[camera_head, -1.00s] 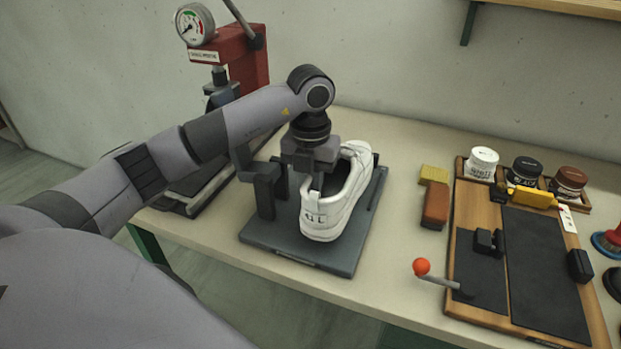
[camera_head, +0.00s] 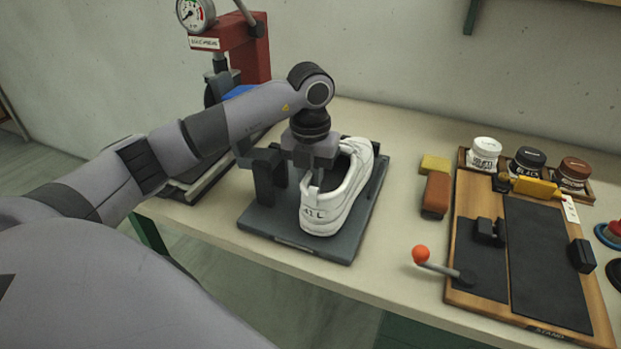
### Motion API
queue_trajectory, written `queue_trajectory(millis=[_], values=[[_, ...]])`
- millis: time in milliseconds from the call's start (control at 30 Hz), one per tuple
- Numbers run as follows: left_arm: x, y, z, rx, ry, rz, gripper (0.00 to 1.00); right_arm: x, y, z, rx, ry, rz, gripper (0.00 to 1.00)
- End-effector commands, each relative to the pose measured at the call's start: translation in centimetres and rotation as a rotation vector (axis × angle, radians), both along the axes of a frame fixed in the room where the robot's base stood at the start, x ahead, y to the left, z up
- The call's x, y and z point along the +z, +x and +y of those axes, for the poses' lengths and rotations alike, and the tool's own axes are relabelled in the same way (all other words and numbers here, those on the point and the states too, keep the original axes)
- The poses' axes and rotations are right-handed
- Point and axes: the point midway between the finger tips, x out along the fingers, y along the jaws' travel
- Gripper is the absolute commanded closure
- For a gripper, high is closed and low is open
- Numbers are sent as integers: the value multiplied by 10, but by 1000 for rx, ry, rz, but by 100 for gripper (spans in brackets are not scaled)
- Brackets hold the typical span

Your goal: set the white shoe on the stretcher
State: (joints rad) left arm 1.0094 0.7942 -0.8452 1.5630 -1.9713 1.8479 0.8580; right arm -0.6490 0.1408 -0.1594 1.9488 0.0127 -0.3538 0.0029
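The white shoe (camera_head: 343,197) is in the middle of the head view, heel toward me and toe away. It is over a dark grey base plate (camera_head: 285,232) with dark upright posts (camera_head: 266,178), which appears to be the stretcher. I cannot tell whether the sole touches the plate. My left gripper (camera_head: 317,180) points down at the shoe's opening and appears shut on the left side of its collar. The far finger and the inside of the shoe are partly hidden. My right gripper is not in view.
A red press with a gauge (camera_head: 233,48) stands at the back left. A brush (camera_head: 436,194) and yellow sponge (camera_head: 435,164) lie right of the plate. Farther right are a wooden board (camera_head: 462,212) with an orange-knobbed lever (camera_head: 421,254) and several jars (camera_head: 484,154).

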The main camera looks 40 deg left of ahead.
Motion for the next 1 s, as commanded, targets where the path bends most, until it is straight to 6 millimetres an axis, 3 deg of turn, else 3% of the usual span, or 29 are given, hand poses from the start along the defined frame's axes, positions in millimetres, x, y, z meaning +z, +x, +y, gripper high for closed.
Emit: queue_trajectory(millis=[233, 300, 333, 367, 667, 1000], values=[[-5, 0, 0, 1, 0, -2, 100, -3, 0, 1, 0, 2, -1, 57], [-4, 0, 0, 1, 0, -2, 70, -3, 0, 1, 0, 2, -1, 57], [-4, 0, 0, 1, 0, -2, 60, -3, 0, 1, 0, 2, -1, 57], [-4, 0, 0, 1, 0, -2, 56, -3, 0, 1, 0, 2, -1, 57], [-4, 0, 0, 0, 1, 1, 56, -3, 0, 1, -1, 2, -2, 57], [46, 1, 0, 0, 0, -5, 56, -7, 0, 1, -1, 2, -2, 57]])
